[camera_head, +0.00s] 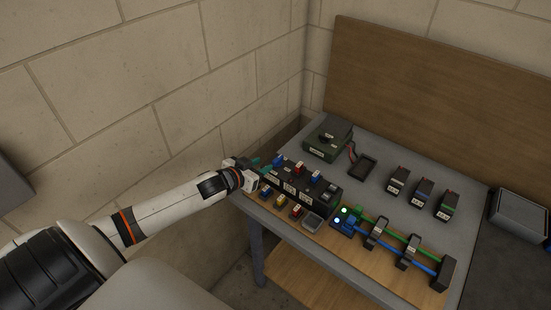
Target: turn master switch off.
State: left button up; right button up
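My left gripper (262,165) is at the left end of a long black switch panel (312,192) on the table. Its teal fingers are close to the panel's blue part (278,160); I cannot tell whether they touch it or how far apart they are. The panel carries white labels and red and blue switch parts. My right gripper is out of view.
Green and blue tubes (410,256) run through black holders at the right. Several small black modules (422,188) stand behind. Block walls close off the left and back.

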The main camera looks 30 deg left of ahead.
aim_at(277, 159)
pick_arm(q)
jog(key=x, duration=0.7)
jog(key=shift+w+d+f+p, duration=0.15)
jog(key=shift+w+d+p, duration=0.05)
jog(key=shift+w+p, duration=0.15)
jog(key=shift+s, duration=0.1)
grip_shut()
